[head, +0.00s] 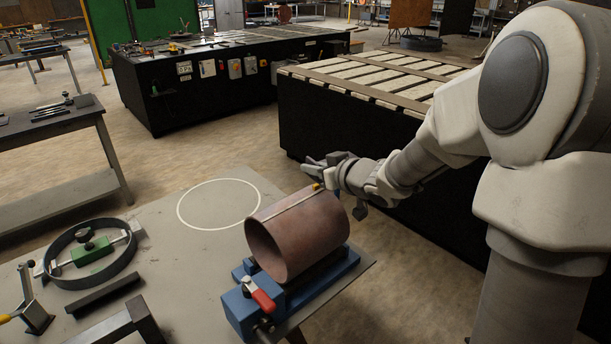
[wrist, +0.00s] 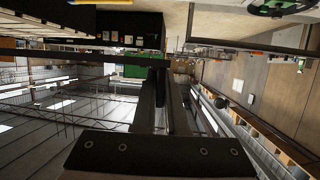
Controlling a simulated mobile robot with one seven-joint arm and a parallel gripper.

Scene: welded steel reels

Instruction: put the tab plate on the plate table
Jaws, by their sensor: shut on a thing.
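My gripper (head: 322,170) is beside the far end of the brown steel cylinder, at about the height of its top. In the wrist view the two fingers (wrist: 165,95) point away from the camera, close together, with a thin dark flat bar (wrist: 90,57) across their tips. This bar looks like the tab plate seen edge-on; in the head view I cannot make it out clearly. Which table is the plate table is not marked. A side table (head: 62,124) at the left bears several dark flat pieces.
The brown cylinder (head: 297,235) lies in a blue vise (head: 308,293) on a grey table (head: 165,215) with a painted white ring (head: 218,181). A dark hoop with a green clamp (head: 92,249) lies left. Black slatted benches (head: 345,125) stand behind my arm.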

